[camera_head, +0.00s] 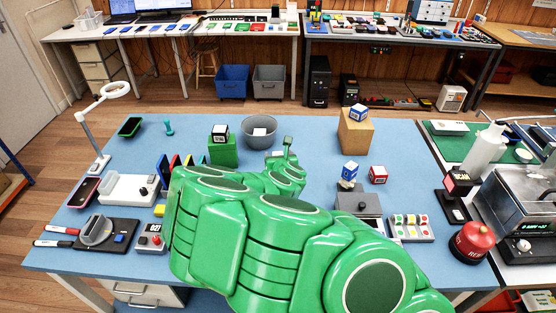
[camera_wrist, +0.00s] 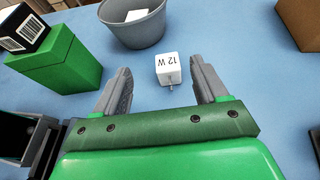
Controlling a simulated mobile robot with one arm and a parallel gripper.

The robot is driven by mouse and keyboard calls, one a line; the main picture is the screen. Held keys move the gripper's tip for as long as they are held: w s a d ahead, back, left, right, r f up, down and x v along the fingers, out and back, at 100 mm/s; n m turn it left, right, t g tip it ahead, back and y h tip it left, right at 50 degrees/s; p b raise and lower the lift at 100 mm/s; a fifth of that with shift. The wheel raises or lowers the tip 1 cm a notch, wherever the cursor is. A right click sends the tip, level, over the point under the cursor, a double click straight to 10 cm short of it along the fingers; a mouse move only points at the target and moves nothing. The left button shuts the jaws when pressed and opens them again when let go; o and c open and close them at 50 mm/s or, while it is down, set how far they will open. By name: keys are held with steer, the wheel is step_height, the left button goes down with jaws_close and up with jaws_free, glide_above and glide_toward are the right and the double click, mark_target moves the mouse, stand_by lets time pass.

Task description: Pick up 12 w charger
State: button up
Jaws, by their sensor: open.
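The 12 W charger (camera_wrist: 169,68) is a small white cube marked "12 W" with a metal prong, lying on the blue table. In the wrist view it is ahead of my gripper (camera_wrist: 160,66), between the lines of the two fingers and closer to the right one. My gripper is open and empty, with its grey fingers spread wide. No contact with the charger is visible. In the head view I cannot make out the charger; my green arm (camera_head: 290,240) covers much of the middle of the table.
A grey bowl (camera_wrist: 138,30) with a white piece inside stands just beyond the charger. A green block (camera_wrist: 62,62) carrying a black-and-white box (camera_wrist: 22,30) is at the left. A cardboard-brown block (camera_head: 355,135) stands at the right.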

steer(key=shift+w+f, duration=0.1)
steer(key=shift+f, duration=1.25)
steer(key=shift+x, duration=1.2)
steer(key=shift+d+x, duration=0.2)
steer(key=shift+x, duration=1.1)
steer(key=shift+d+x, duration=0.2)
steer(key=shift+x, duration=1.05)
steer(key=shift+w, duration=0.1)
steer(key=c, duration=1.1)
